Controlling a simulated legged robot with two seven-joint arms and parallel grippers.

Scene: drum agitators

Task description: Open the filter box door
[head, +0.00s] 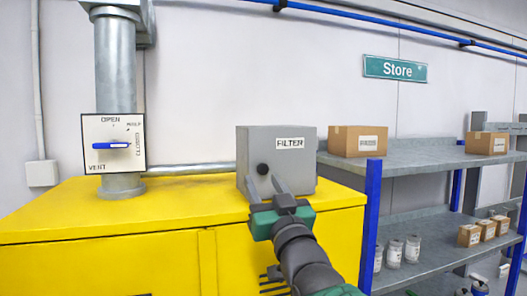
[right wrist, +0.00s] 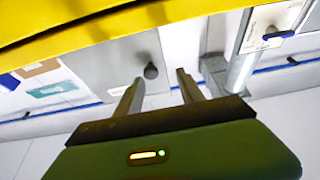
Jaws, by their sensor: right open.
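The grey filter box (head: 300,168), labelled FILTER, stands on top of the yellow cabinet. Its door is closed, with a round black knob (head: 262,169) on the front face. My right gripper (head: 263,188) is just in front of the box, its fingers pointing up towards the knob. In the right wrist view the gripper (right wrist: 158,85) is open and empty. The knob (right wrist: 151,71) appears beyond and between the two fingertips, and the fingers look apart from it. My left gripper is not in view.
The yellow cabinet (head: 110,215) fills the lower left. A vent panel (head: 113,142) with a blue handle is on the grey pipe to the left. A shelf rack (head: 430,155) with cardboard boxes and cans stands close on the right. The space above the box is clear.

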